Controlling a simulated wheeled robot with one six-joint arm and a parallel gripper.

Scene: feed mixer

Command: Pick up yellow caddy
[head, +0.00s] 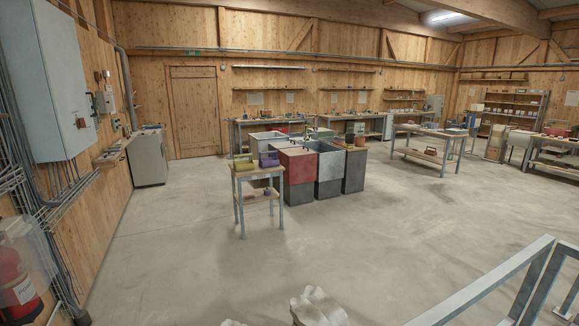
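A small yellow caddy (244,164) sits on the top of a small wooden table with grey metal legs (247,173), near the middle of the room. A purple caddy (268,159) stands just right of it on the same top. Both are far off and small, so their handles are hard to make out. My gripper is not in view; only pale parts, likely of my own arm, show at the bottom edge. Nothing is seen touching the yellow caddy.
Red and grey cabinets with sinks (298,168) stand close behind and right of the table. Bare concrete floor (200,240) lies open in front. A metal railing (490,283) is at lower right. A fire extinguisher (15,280) is at lower left. A workbench (425,157) stands farther right.

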